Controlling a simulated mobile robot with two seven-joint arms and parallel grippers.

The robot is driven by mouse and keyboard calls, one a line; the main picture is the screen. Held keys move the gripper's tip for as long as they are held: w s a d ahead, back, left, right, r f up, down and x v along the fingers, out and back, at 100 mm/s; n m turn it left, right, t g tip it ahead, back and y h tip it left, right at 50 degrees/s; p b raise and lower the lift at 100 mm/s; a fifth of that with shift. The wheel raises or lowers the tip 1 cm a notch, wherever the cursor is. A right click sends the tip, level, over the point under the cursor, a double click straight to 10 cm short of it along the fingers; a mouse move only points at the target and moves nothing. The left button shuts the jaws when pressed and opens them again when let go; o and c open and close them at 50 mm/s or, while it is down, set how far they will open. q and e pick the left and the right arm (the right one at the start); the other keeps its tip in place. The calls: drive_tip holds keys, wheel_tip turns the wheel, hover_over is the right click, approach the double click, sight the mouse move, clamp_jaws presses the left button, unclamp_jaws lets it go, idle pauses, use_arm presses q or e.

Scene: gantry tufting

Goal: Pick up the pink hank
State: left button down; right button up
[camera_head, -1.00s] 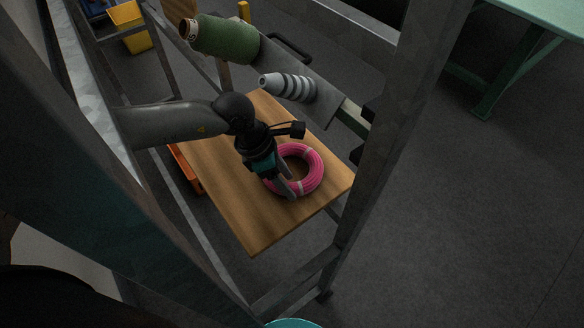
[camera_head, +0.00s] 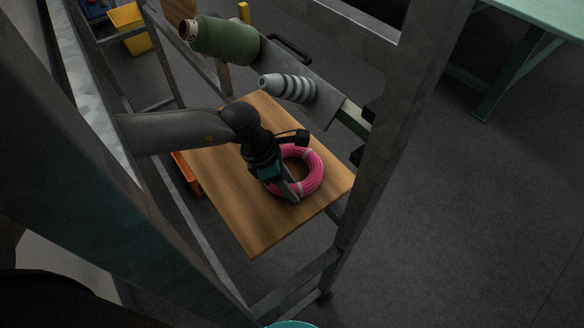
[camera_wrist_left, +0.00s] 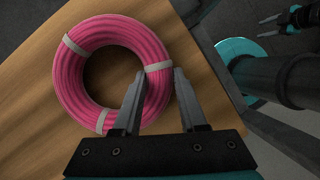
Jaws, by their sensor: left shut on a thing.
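The pink hank (camera_head: 311,165), a ring-shaped coil with pale ties, lies on the wooden table (camera_head: 235,200). It fills the upper left of the left wrist view (camera_wrist_left: 72,72). My left gripper (camera_head: 292,197) reaches down over the hank's near side. In the wrist view its two fingers (camera_wrist_left: 158,78) stand on either side of the coil's strand, one inside the ring and one outside, shut on it. Part of the coil is hidden by the gripper. A small dark gripper, seemingly my right one (camera_wrist_left: 277,22), shows far off in the wrist view; its jaw state is unclear.
A green yarn cone (camera_head: 226,38) and a grey striped cone (camera_head: 288,86) are above the table's far side. Grey frame posts (camera_head: 385,150) stand close around the table. An orange bin (camera_head: 187,174) is beside its left edge. Open floor (camera_head: 470,220) lies to the right.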

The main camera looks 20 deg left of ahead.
use_arm(q)
drive_tip(key=shift+r, duration=0.1)
drive_tip(key=shift+r, duration=0.55)
wheel_tip(320, 180, up, 2)
drive_tip(key=shift+r+p, duration=0.1)
drive_tip(key=shift+p, duration=0.25)
drive_tip(key=s+a, duration=0.1)
drive_tip(key=a, duration=0.4)
drive_tip(key=s+a, duration=0.1)
drive_tip(key=a, duration=0.5)
drive_tip(key=s+a, duration=0.2)
drive_tip(key=a, duration=0.4)
drive_tip(key=shift+a+b, duration=0.25)
drive_tip(key=shift+b, duration=0.05)
